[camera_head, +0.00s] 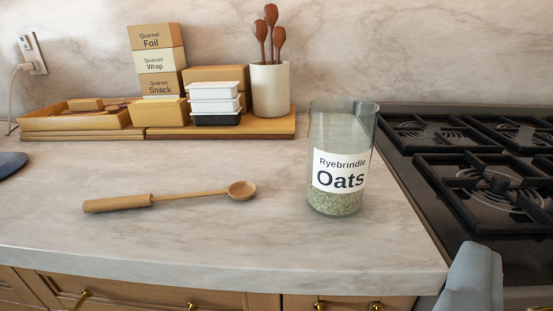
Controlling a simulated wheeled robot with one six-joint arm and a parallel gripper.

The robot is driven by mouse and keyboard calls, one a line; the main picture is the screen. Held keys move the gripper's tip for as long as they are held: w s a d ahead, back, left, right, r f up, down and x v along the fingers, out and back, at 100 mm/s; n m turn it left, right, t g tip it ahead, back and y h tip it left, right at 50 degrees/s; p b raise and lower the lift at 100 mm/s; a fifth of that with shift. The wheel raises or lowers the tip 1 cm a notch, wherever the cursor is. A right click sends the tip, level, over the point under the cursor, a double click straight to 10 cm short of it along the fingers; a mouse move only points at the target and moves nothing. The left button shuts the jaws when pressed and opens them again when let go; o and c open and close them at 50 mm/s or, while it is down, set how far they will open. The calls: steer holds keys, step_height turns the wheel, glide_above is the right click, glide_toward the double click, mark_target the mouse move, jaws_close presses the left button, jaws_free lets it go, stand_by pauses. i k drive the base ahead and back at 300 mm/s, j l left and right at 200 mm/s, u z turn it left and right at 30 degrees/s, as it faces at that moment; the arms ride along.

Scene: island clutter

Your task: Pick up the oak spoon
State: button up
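The oak spoon (168,199) lies flat on the marble counter, left of the middle of the view. Its thick handle end points left and its small round bowl (241,190) points right. Nothing touches it. One grey-blue part of my gripper (474,285) shows at the lower right corner, in front of the counter's edge near the stove. It is well to the right of the spoon and apart from it. The rest of my gripper is out of view, so its opening cannot be seen.
A glass jar of oats (337,178) stands right of the spoon. The black stove (470,185) is at the right. Wooden boards (220,131) at the back carry boxes, white containers (215,103) and a utensil crock (270,90). Counter around the spoon is clear.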

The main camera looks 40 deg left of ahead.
mark_target(241, 190)
steer(key=u, duration=1.4)
